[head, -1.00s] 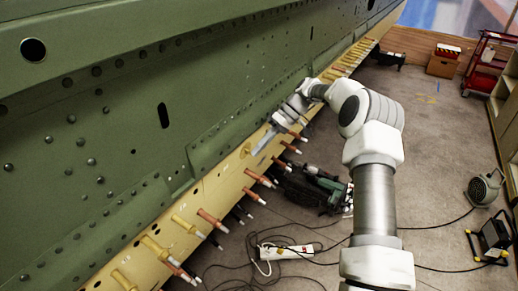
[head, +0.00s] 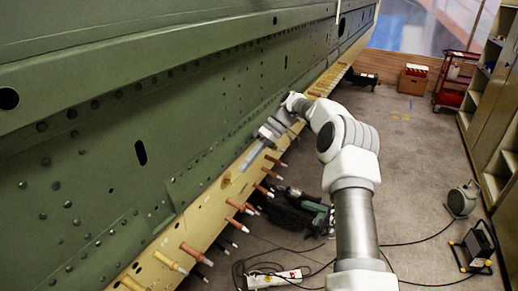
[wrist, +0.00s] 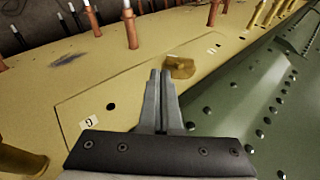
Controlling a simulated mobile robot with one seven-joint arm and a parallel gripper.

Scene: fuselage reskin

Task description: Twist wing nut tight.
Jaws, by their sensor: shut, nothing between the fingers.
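In the wrist view, a small brass-coloured piece (wrist: 180,67) sits on the yellow strip, just beyond and to the right of my fingertips. It looks like the wing nut, but its wings are hard to make out. My gripper (wrist: 158,73) has its two grey fingers together, with nothing held between them. The fingers appear apart from the brass piece; their height above the strip is unclear. In the head view, my gripper (head: 246,163) is over the yellow strip along the lower edge of the green fuselage skin (head: 90,165). The nut cannot be made out there.
Several copper-coloured pins (head: 240,206) stick out from the yellow strip (head: 213,215). In the wrist view, a plate marked 9 (wrist: 88,124) has a dark hole. Rivets (wrist: 263,133) line the green skin. Cables and a power strip (head: 274,278) lie on the floor.

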